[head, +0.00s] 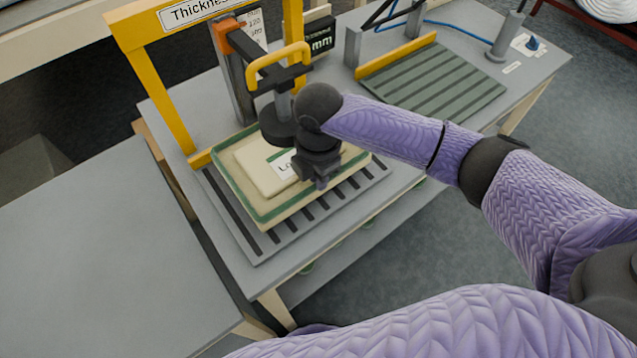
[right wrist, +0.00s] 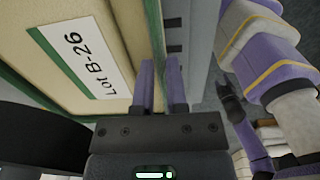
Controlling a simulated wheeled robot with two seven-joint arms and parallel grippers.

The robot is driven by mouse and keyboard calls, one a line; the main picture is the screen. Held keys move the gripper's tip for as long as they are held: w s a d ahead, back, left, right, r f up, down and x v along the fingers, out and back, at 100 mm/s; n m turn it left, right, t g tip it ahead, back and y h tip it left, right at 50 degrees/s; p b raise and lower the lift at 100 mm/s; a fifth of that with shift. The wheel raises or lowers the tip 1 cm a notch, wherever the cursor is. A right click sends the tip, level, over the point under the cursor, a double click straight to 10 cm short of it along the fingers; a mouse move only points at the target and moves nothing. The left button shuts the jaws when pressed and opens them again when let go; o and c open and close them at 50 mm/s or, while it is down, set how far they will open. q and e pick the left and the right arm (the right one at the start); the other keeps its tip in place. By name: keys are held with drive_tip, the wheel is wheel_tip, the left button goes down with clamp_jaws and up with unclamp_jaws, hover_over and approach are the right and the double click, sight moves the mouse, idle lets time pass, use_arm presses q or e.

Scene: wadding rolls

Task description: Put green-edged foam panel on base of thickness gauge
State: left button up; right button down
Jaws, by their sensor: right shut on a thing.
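My right gripper (head: 322,182) is shut on the panel's near right edge. In the right wrist view its two fingers (right wrist: 161,88) straddle that edge. The gauge's dark round foot hangs over the pad, partly behind my wrist.
A yellow handle (head: 280,62) and grey post of the gauge stand close behind my wrist. A green ribbed board (head: 435,85) with a yellow bar lies at the right of the bench. An empty grey table (head: 90,250) stands at the left, across a gap.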

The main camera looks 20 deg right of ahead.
wheel_tip(320, 180, down, 2)
drive_tip(key=shift+f, duration=0.25)
drive_tip(key=shift+r, duration=0.1)
drive_tip(key=c, duration=0.7)
unclamp_jaws()
drive_tip(key=shift+o, duration=0.2)
wheel_tip(320, 180, up, 12)
drive_tip(key=p, duration=0.3)
drive_tip(key=shift+s, duration=0.1)
